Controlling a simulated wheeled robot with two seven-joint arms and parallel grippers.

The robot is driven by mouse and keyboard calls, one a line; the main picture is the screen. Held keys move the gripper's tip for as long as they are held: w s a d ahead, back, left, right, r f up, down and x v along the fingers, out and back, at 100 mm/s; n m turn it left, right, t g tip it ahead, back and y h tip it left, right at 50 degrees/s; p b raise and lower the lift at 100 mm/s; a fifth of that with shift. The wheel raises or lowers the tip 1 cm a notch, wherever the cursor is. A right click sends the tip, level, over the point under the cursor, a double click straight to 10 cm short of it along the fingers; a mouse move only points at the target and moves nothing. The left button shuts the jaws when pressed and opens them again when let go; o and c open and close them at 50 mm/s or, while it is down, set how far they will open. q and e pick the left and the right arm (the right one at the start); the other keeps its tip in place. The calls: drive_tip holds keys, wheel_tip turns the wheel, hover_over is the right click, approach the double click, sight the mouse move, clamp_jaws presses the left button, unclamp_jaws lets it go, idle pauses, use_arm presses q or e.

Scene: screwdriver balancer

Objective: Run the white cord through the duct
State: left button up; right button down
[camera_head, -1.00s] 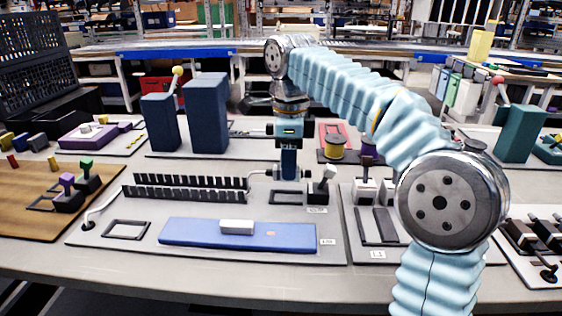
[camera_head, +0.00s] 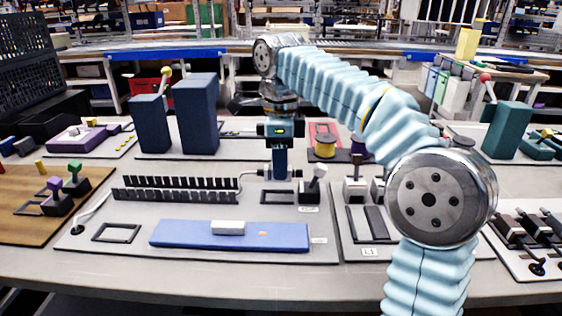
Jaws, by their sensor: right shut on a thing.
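The duct (camera_head: 178,195) is a long black slotted channel with two toothed walls, on a grey board. The white cord (camera_head: 93,208) runs from a black round anchor (camera_head: 76,229) at the board's left up to the duct's left end. Its middle is hard to see between the toothed walls. It shows again past the right end, where it bends up to my right gripper (camera_head: 280,175). My right gripper points down, shut on the cord to the right of the duct. Its fingertips are small and partly unclear. My left gripper is not in view.
A black block with a grey lever (camera_head: 312,187) stands just right of my right gripper. A black frame (camera_head: 278,197) lies below the gripper. A blue bar (camera_head: 180,235) with a white block lies in front of the duct. Tall dark blue blocks (camera_head: 196,115) stand behind.

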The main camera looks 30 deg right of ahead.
drive_tip(key=shift+f, duration=0.1)
drive_tip(key=shift+f+b, duration=1.15)
drive_tip(key=shift+f, duration=0.55)
drive_tip(key=shift+f+b, duration=0.35)
drive_tip(key=shift+f, duration=0.25)
drive_tip(key=c, duration=0.9)
unclamp_jaws()
drive_tip(key=shift+o, duration=0.2)
